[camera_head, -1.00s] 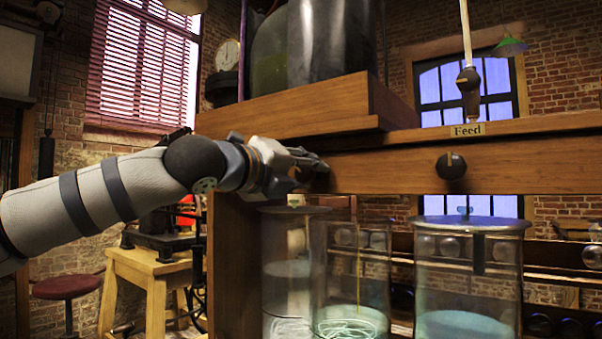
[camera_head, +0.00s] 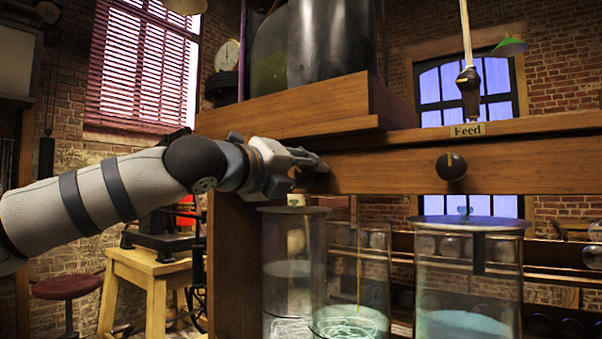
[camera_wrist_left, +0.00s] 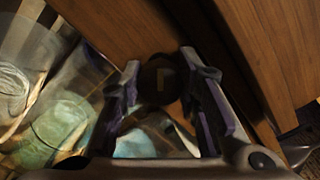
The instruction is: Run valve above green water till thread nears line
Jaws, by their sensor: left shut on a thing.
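My left gripper (camera_head: 312,168) is at the front of the wooden beam, above the glass jars. The green water also shows in the left wrist view (camera_wrist_left: 62,120). I cannot make out the line on the jar. My right gripper is not in view.
A second dark knob (camera_head: 451,167) sits on the beam (camera_head: 400,171) under the "Feed" label (camera_head: 467,130). A lidded jar with bluish water (camera_head: 465,324) stands at right, another glass jar (camera_head: 288,262) at left. A wooden shelf (camera_head: 290,110) overhangs my gripper.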

